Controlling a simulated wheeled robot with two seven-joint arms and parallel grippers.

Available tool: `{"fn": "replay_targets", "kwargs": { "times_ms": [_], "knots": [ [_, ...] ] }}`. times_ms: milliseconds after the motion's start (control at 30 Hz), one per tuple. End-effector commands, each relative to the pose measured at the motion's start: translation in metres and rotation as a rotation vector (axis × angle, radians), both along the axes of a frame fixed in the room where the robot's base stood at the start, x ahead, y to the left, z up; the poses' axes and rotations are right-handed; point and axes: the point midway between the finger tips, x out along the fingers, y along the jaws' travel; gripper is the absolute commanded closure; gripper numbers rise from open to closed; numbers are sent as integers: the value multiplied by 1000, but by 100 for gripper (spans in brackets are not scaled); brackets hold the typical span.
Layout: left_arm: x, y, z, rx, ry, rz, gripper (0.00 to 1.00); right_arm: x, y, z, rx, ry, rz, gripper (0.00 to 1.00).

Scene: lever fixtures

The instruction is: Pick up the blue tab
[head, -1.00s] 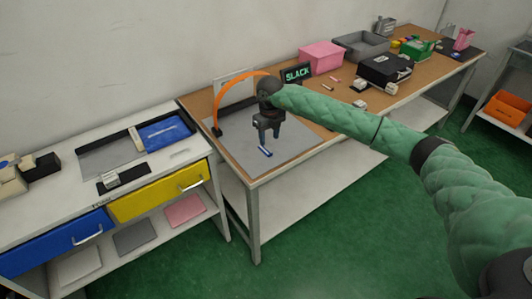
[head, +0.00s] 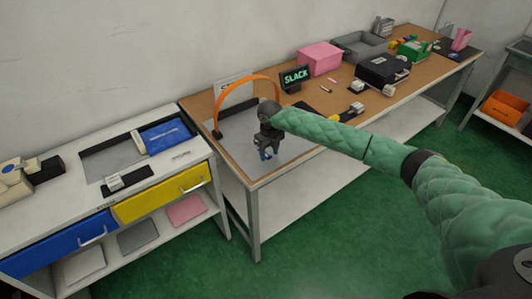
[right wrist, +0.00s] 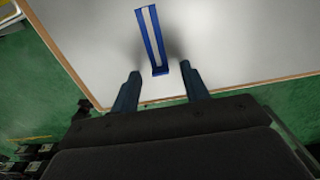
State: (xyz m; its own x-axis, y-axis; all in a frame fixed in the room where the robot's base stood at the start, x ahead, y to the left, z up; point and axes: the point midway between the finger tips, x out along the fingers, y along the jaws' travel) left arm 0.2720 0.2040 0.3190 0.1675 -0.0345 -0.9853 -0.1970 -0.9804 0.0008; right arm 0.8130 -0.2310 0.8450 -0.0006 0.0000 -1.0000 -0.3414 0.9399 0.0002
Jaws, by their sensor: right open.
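The blue tab (right wrist: 150,38) is a narrow blue strip with a white stripe down its middle. In the right wrist view it lies on the pale grey panel (right wrist: 95,40), ahead of my right gripper (right wrist: 160,87). Its near end sits between the two fingertips, with a clear gap on each side. The gripper is open and holds nothing. In the head view my right gripper (head: 266,153) points down over the grey panel, and the tab is mostly hidden by the fingers. My left gripper is out of view.
An orange arch (head: 247,88) curves up from the panel just behind the gripper. A SLACK sign (head: 296,77) and a pink box (head: 320,58) stand farther back. A black case (head: 383,69) lies to the right. The table's front edge is close to the gripper.

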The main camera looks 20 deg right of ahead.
Motion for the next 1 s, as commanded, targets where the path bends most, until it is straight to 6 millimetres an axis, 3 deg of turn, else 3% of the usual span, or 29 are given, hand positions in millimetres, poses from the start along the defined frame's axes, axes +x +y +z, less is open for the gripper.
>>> {"fn": "replay_targets", "kwargs": {
  "times_ms": [400, 633, 1000],
  "knots": [
    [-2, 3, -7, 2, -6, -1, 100, 0, 0, -7, 0, 0, 0, 56],
    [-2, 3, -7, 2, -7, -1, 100, 0, 0, -7, 0, 0, 0, 100],
    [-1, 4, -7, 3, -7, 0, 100, 0, 0, -7, 0, 0, 0, 100]
  ]
}}
